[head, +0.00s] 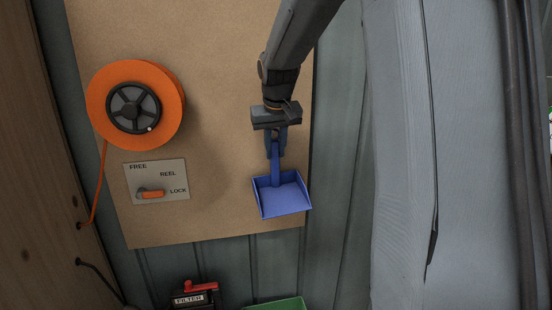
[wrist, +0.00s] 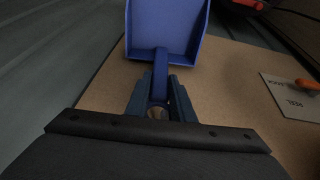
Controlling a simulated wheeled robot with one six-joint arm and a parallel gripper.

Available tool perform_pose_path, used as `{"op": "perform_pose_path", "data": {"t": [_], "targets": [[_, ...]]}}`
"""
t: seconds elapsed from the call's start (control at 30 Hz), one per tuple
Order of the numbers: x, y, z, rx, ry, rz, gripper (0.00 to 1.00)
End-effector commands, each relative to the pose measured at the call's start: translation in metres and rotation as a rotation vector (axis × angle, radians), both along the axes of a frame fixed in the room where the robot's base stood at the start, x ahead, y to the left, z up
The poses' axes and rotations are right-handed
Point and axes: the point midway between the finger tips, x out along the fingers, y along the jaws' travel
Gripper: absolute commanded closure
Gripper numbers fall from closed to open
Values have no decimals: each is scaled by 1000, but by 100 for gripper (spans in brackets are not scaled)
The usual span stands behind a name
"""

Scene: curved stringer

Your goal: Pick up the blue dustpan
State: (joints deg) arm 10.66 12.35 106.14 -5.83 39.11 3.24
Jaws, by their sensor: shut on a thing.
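The blue dustpan (head: 284,196) is at the lower right of the brown board in the head view, with its handle up and its pan down. My gripper (head: 275,148) reaches down from above and is shut on the handle. In the wrist view the dustpan's pan (wrist: 166,27) fills the top middle, and its handle runs down between the fingers of my gripper (wrist: 160,100). I cannot tell whether the dustpan touches the board.
The brown board (head: 215,60) carries an orange reel (head: 160,85) and a FREE/LOCK lever plate (head: 155,181) on the left. A filter box (head: 193,299) and a green object (head: 275,304) are below. A large grey panel (head: 405,150) stands at the right.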

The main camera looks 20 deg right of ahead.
Motion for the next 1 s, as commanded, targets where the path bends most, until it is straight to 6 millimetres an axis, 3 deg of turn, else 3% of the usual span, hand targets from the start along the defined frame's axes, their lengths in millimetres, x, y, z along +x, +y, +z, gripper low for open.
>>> {"op": "perform_pose_path", "data": {"t": [0.27, 0.8, 1.0], "targets": [[-19, 8, 17, -1, -3, 0, 100], [-102, 38, 63, -1, -4, 1, 100], [-122, 45, 74, 0, -1, -1, 100]]}}
